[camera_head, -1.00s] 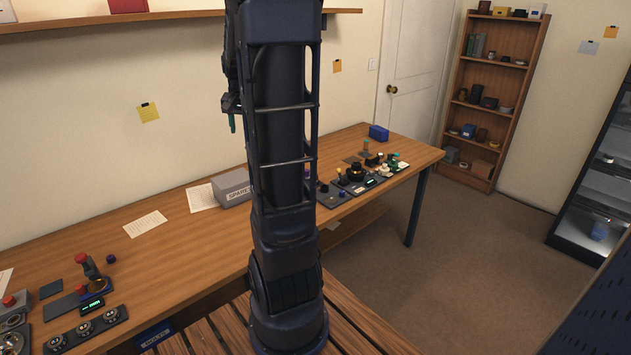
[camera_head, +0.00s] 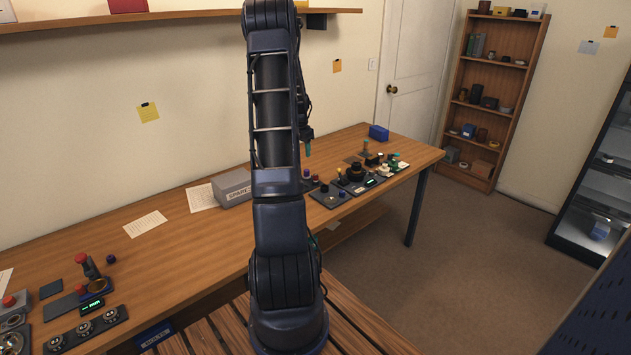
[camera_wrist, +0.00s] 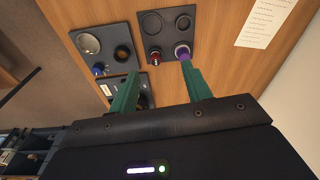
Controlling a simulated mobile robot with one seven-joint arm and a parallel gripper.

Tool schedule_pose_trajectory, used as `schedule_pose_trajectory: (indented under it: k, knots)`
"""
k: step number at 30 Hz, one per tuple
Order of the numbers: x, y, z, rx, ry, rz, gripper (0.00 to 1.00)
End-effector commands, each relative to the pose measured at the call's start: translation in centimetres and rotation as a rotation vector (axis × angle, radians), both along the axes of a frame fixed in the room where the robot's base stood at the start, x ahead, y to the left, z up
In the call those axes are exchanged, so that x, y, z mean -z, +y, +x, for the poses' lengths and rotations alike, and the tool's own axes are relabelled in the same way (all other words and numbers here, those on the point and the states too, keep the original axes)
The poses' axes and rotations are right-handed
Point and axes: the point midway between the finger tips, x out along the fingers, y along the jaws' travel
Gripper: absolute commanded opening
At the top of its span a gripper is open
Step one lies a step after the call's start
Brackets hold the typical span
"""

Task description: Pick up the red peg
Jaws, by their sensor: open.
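The red peg (camera_wrist: 155,58) stands in a dark plate (camera_wrist: 162,30) in the wrist view, just left of a purple peg (camera_wrist: 182,50). In the head view, the red peg (camera_head: 315,179) is a small spot beside my arm. My gripper (camera_wrist: 160,72) is open and empty, with two green fingers pointing down toward the plate. The red peg shows between the fingertips, and the right fingertip overlaps the lower edge of the purple peg. In the head view my gripper (camera_head: 308,149) hangs above the bench, apart from the pegs.
Another dark plate (camera_wrist: 104,32) with a lens and a blue-topped peg (camera_wrist: 99,69) lies to the left. A grey box (camera_head: 232,187) and paper sheets (camera_head: 146,223) lie on the wooden bench. A blue box (camera_head: 379,132) stands at the bench's far end.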

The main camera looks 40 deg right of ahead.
Motion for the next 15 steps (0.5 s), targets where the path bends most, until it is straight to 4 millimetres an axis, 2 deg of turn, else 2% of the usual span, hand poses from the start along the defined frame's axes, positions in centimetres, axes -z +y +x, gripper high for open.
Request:
schedule_pose_trajectory:
  k: [1, 3, 6, 15]
  knots:
    - [1.4, -1.3, -0.2, 0.029, 0.009, 0.002, 0.49]
    - [2.7, -2.8, -0.5, 0.062, 0.014, 0.001, 0.49]
    - [4.0, -4.1, -0.7, 0.094, 0.021, 0.001, 0.49]
    - [6.2, -5.1, -0.9, 0.115, 0.025, 0.001, 0.49]
